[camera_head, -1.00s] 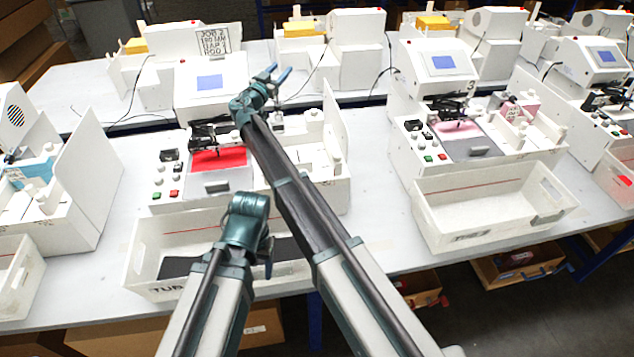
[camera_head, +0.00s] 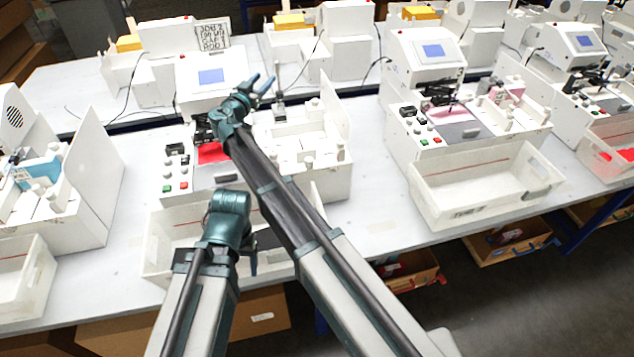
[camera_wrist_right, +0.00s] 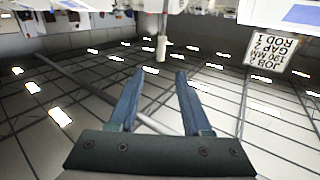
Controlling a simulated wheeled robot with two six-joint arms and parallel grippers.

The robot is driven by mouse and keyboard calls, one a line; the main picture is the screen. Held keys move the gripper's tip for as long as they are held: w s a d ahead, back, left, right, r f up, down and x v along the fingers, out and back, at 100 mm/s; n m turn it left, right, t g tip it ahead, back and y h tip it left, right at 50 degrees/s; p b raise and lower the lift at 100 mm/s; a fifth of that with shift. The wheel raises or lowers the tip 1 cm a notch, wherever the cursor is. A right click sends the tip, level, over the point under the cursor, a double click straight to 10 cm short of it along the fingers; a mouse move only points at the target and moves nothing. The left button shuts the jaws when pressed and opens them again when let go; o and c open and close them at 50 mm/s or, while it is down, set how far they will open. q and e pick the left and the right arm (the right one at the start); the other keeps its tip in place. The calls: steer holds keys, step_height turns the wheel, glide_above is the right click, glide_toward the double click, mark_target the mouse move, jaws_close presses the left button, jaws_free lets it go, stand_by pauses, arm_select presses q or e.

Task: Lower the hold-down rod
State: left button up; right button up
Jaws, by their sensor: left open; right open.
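The pen plotter in front of me is a white machine with a blue screen (camera_head: 211,76) and a red sheet (camera_head: 213,153), partly hidden by my right arm. A slim grey post (camera_head: 279,97) stands on a white block to the right of my right gripper; I cannot tell if it is the hold-down rod. My right gripper (camera_head: 264,88) is open and empty above the plotter. In the right wrist view, a pale upright post (camera_wrist_right: 161,48) shows beyond its open fingers (camera_wrist_right: 155,88), apart from them. My left gripper (camera_head: 252,262) is low over the front tray; its fingers are mostly hidden.
A job sign (camera_head: 212,36) stands behind the plotter and appears upside down in the right wrist view (camera_wrist_right: 272,50). A white tray (camera_head: 160,250) sits in front. Another plotter (camera_head: 425,52) stands to the right. An upright white panel (camera_head: 335,115) borders the right side.

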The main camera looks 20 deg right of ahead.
steer(key=s+d+f+g, duration=0.6)
steer(key=s+d+f, duration=0.4)
steer(key=s+d, duration=0.15)
steer(key=s+f+n+g+y, duration=0.1)
steer(key=s+f+g+y, duration=0.1)
steer(key=s+f, duration=0.2)
steer(key=s+f+n+g+y, duration=0.2)
steer(key=s+f+g+y, duration=0.1)
steer(key=s, duration=0.8)
steer(key=shift+d+f, duration=0.3)
steer(key=shift+f, duration=0.5)
